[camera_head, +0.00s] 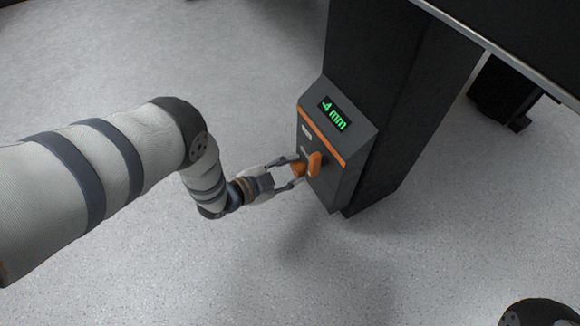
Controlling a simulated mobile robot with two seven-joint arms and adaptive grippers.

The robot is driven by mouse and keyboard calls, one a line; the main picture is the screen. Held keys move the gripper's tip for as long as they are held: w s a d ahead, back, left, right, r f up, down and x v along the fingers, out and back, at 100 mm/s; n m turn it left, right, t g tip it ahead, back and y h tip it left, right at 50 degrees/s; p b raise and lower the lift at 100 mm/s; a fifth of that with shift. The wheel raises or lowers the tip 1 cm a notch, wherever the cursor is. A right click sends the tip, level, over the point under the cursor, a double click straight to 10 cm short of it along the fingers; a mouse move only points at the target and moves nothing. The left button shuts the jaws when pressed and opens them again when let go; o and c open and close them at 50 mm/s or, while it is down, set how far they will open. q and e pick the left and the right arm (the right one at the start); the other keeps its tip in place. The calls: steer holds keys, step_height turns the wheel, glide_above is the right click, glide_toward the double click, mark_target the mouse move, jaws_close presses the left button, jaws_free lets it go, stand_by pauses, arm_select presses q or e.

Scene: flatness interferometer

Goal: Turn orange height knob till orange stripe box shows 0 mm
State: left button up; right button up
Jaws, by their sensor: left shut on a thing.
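The grey box with an orange stripe (322,136) is mounted on a dark column. Its display (334,114) shows green text that reads "-4 mm". The orange height knob (314,164) sticks out of the front of the box below the stripe. My left gripper (297,172) comes in from the left and is shut on the orange knob, with one finger above it and one below. The fingers partly hide the knob. My right gripper is not in view.
The dark column (385,110) stands behind the box. A dark tabletop edge (490,45) crosses the upper right. A black foot or caster (505,95) is at the right. The speckled grey floor around my left arm is clear.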

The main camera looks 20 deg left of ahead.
arm_select(q)
steer(key=m+t, duration=0.1)
steer(key=m+y, duration=0.1)
steer(key=m, duration=0.1)
steer(key=shift+s+d+f+t, duration=0.15)
steer(key=shift+f+t, duration=0.05)
steer(key=shift+t, duration=0.2)
steer(key=m+t, duration=0.1)
steer(key=m, duration=0.1)
steer(key=shift+f+m+y, duration=0.1)
steer(key=shift+m+y, duration=0.2)
steer(key=shift+y, duration=0.1)
steer(key=shift+m+t+b, duration=0.35)
steer(key=shift+m+t, duration=0.25)
steer(key=shift+m, duration=0.3)
steer(key=o, duration=1.1)
steer(key=v, duration=1.2)
